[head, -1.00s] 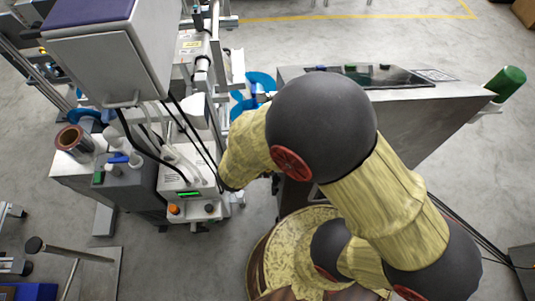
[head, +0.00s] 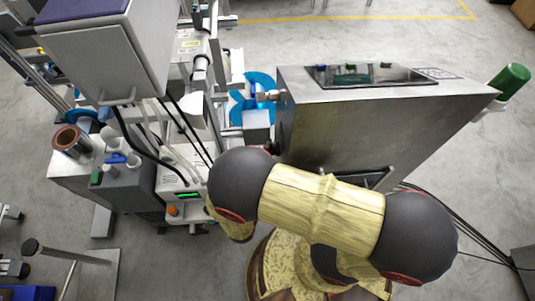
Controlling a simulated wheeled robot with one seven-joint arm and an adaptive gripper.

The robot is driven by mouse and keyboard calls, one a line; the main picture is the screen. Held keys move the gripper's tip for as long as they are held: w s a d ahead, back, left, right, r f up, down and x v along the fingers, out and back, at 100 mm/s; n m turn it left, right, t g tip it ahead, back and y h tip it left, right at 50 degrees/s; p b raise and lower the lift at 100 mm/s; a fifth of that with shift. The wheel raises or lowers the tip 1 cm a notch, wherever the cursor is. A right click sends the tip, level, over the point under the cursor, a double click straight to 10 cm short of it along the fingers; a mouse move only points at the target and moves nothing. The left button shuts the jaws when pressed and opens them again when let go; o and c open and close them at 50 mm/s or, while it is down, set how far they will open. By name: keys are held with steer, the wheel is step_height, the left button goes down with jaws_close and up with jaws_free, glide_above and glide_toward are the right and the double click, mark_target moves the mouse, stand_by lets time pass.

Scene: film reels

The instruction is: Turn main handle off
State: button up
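No part is clearly marked as the main handle. A small blue lever (head: 120,159) lies on top of the dark grey unit at the left. A blue part (head: 262,92) also shows beside the upper left edge of the steel cabinet, near blue discs. I cannot tell which of these, if either, is the main handle. My gripper is not in view. My arm bends across the lower middle, its outer link pointing down in front of the white machine, and hides part of that machine.
The steel cabinet (head: 350,120) with a dark glossy top panel stands right of centre. A white machine with a green display (head: 189,195) and an orange knob (head: 173,211) stands left of my arm. A large grey box (head: 105,55) overhangs it. Floor at the far right is mostly clear.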

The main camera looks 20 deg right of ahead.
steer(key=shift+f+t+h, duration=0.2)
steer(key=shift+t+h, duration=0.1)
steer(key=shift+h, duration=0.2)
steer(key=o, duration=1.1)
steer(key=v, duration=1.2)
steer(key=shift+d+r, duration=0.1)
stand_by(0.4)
